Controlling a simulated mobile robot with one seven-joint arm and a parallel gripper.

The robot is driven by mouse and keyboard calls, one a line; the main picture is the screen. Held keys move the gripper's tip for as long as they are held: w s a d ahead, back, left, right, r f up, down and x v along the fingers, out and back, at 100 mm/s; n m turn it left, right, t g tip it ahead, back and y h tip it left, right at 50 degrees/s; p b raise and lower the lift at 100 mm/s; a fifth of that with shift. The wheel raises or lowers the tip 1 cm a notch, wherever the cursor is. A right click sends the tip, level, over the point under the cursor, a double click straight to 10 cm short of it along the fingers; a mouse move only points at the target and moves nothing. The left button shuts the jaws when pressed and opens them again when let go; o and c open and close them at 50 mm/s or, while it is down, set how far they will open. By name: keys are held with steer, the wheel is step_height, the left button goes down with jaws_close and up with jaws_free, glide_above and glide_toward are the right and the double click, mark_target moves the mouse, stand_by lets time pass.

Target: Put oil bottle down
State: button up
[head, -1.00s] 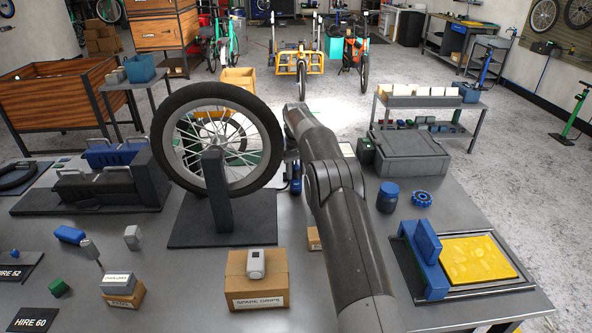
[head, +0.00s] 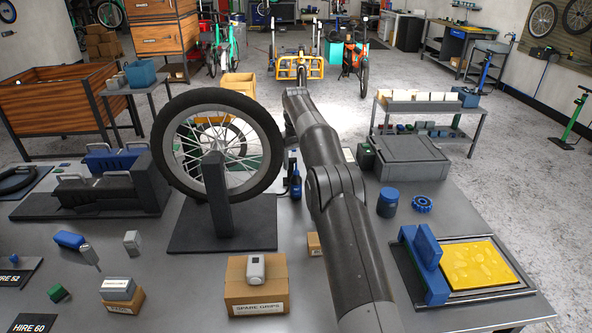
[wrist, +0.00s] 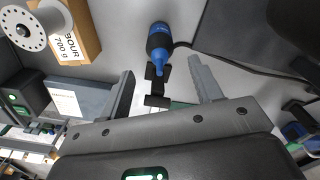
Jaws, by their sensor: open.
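The oil bottle, a blue and black bottle (wrist: 158,40), appears upright on the grey bench in the wrist view, just beyond my fingertips. It also shows in the head view (head: 295,184), just left of my arm. My gripper (wrist: 161,68) is open, with one finger on each side of the picture and a gap between them. The fingers look clear of the bottle. Small black parts show between the fingers below the bottle; I cannot tell what they are. In the head view my arm hides the gripper.
A wheel on a dark stand (head: 218,155) rises left of the bottle. A dark cable (wrist: 235,62) runs beside the bottle. A cardboard box (wrist: 78,35) and a dark grey case (head: 410,157) are nearby. A blue jar (head: 388,203) stands right of my arm.

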steer(key=shift+s+d+r, duration=0.1)
steer(key=shift+r, duration=0.9)
steer(key=s+d+r+m+t, duration=0.1)
steer(key=s+d+r, duration=0.2)
steer(key=s+r, duration=0.75)
steer(key=s+d+r+m+t, duration=0.2)
steer(key=s+d+r, duration=0.1)
steer(key=s+r, duration=0.7)
steer(key=s+d+f+m+t, duration=0.1)
steer(key=s+d+f, duration=0.1)
steer(key=s, duration=1.7)
steer(key=s+f, duration=0.4)
steer(key=s, duration=0.3)
steer(key=s+f+m+t, duration=0.1)
steer(key=s+f, duration=0.4)
steer(key=s, duration=0.2)
steer(key=shift+d+t, duration=0.3)
steer(key=shift+d, duration=0.15)
